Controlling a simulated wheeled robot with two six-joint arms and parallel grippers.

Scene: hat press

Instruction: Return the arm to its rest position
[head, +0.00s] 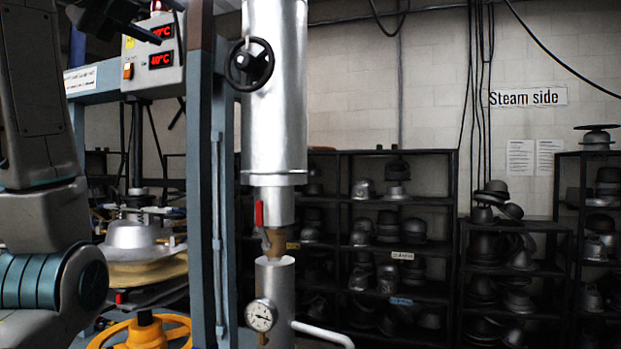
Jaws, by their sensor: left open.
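My left arm (40,130) rises along the left edge of the head view, large and close to the camera. My left gripper (167,24) shows dark at the top left, partly cut off by the top edge. It is open, with its fingers in front of the control box (153,62) in the picture. I see nothing held between them. My right gripper is not in view.
A blue-grey press frame (200,200) and a thick silver steam pipe (275,100) with a black handwheel (250,64) stand close by. A metal hat form (133,235) and a yellow wheel (145,332) are behind my arm. Shelves of hat forms (400,220) line the back wall.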

